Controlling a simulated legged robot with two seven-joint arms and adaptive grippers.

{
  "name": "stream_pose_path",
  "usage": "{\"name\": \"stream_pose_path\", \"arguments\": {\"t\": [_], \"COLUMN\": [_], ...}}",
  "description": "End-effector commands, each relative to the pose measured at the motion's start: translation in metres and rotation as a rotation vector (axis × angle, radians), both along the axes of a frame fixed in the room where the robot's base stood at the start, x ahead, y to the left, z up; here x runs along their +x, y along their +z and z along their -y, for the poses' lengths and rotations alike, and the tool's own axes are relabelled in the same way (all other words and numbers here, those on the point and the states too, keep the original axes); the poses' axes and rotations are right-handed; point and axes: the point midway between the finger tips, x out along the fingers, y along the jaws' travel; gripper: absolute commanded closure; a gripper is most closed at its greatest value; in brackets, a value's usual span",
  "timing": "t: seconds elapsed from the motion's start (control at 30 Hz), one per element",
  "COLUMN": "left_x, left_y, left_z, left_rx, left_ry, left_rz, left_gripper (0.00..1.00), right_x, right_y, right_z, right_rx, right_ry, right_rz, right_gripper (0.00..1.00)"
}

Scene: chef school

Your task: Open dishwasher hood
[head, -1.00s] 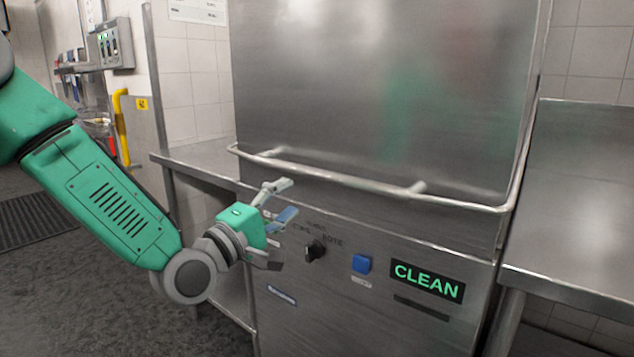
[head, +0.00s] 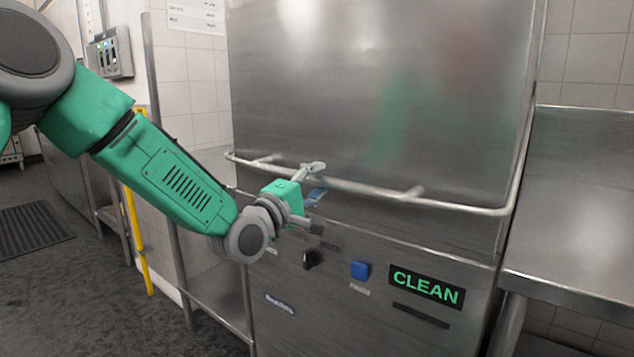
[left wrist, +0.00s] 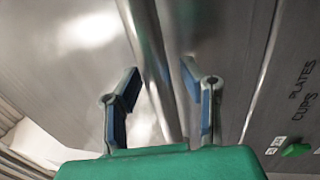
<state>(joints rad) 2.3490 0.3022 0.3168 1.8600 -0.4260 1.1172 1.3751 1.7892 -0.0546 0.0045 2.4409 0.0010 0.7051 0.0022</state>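The dishwasher's steel hood (head: 380,90) is down over the machine's front panel. Its long bar handle (head: 370,187) runs across the hood's lower edge and also shows in the left wrist view (left wrist: 165,75). My left gripper (head: 316,181) is open at the left half of the bar, with one finger above the other. In the left wrist view its blue-padded fingers (left wrist: 160,72) appear on either side of the bar. I cannot tell whether they touch it. My right gripper is not in view.
Below the hood are a dark knob (head: 312,259), a blue button (head: 360,270) and a lit CLEAN display (head: 427,287). A steel counter (head: 580,200) stands to the right. A steel side table (head: 215,295) and yellow pipe (head: 137,220) are left. Open floor lies at front left.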

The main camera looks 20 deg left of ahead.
Motion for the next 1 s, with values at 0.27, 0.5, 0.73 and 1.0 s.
{"name": "stream_pose_path", "arguments": {"t": [0.27,0.5,0.73,1.0], "left_x": [0.000,0.000,0.000,0.000], "left_y": [-0.001,0.023,0.091,0.189], "left_z": [-0.001,-0.002,-0.003,-0.003], "left_rx": [0.000,-0.003,-0.007,-0.007], "left_ry": [0.001,0.004,0.005,0.007], "left_rz": [-0.002,0.000,0.010,0.012], "left_gripper": [1.00,1.00,1.00,1.00], "right_x": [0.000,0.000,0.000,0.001], "right_y": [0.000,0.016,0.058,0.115], "right_z": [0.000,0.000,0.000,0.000], "right_rx": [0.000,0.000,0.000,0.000], "right_ry": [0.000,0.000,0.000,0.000], "right_rz": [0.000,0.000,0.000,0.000], "right_gripper": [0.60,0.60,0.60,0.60]}}
